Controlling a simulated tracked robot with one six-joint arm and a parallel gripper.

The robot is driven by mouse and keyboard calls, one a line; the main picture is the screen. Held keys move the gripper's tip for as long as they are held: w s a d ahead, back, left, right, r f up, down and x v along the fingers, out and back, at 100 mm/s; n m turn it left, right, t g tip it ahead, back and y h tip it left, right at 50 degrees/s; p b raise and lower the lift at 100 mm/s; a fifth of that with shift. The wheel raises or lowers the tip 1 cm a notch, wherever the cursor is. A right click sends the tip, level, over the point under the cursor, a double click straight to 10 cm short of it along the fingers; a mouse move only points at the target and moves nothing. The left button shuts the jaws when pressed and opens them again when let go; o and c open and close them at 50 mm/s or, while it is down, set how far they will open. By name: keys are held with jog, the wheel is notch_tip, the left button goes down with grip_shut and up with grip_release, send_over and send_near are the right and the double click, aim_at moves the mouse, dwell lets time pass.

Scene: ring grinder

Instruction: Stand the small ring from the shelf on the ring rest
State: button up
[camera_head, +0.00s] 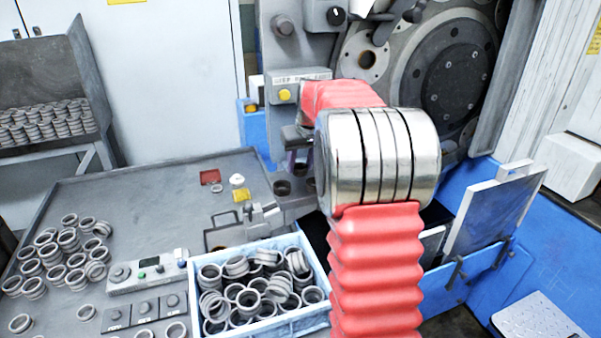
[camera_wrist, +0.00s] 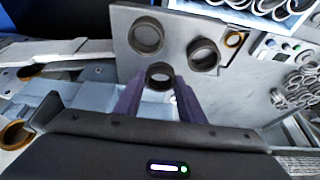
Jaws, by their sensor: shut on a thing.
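In the wrist view my gripper (camera_wrist: 160,82) has its two purple fingers shut on a small dark ring (camera_wrist: 159,70). Two more dark rings, one upper left (camera_wrist: 146,35) and one to the right (camera_wrist: 204,55), lie on the grey shelf plate (camera_wrist: 180,32) just beyond the fingertips. I cannot tell whether the held ring touches the plate. In the head view my gripper (camera_head: 297,163) is largely hidden behind my arm, above the shelf beside the machine, with dark rings (camera_head: 282,187) near it. I cannot make out the ring rest for certain.
A blue-white crate full of rings (camera_head: 262,285) stands on the grey table (camera_head: 150,205), left of my arm. Many loose rings (camera_head: 65,255) and a button panel (camera_head: 147,272) lie further left. The grinder's large wheel (camera_head: 455,80) stands behind my arm.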

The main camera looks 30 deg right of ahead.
jog(key=shift+f, duration=1.5)
jog(key=o, duration=0.9)
jog(key=shift+f, duration=0.1)
jog(key=v, duration=1.2)
